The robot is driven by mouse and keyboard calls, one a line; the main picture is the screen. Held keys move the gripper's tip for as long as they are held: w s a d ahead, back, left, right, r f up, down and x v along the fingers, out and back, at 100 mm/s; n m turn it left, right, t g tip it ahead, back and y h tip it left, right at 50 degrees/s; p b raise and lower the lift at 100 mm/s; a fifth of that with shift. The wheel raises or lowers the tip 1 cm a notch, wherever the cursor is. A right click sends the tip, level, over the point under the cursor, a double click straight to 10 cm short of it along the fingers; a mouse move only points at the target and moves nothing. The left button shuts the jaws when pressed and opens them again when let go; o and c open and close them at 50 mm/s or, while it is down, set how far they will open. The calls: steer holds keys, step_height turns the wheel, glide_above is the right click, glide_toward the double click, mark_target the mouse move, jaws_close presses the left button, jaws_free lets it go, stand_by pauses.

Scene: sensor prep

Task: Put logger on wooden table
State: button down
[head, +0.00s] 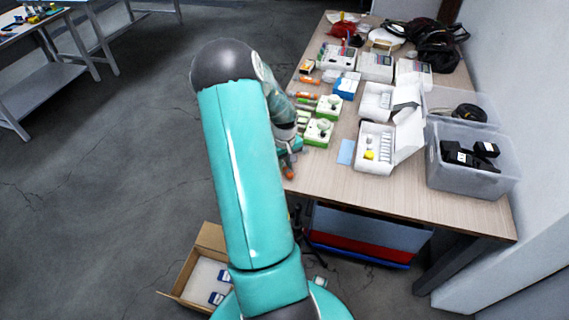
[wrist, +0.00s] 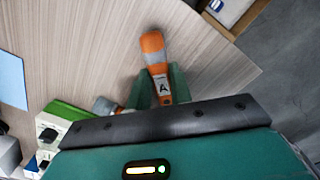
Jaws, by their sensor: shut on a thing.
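My gripper (wrist: 157,84) is shut on an orange and grey logger (wrist: 153,45) with a letter A on it. The logger points away from the fingers, over the wooden table (wrist: 85,50) near its edge. I cannot tell whether it touches the top. In the head view, my arm hides most of the gripper, and the logger's orange end (head: 288,173) shows at the left edge of the wooden table (head: 400,197).
Green-and-white devices (head: 319,131), a blue sheet (head: 347,151), an open white box (head: 375,147) and a clear bin (head: 470,175) stand on the table. Other orange items (head: 306,95) lie further back. A cardboard box (head: 190,282) is on the floor.

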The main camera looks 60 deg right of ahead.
mark_target(285, 166)
steer(key=shift+f, duration=0.2)
steer(key=c, duration=1.3)
jaws_free()
steer(key=shift+o, duration=0.2)
step_height(285, 166, up, 12)
steer(key=shift+r, duration=0.2)
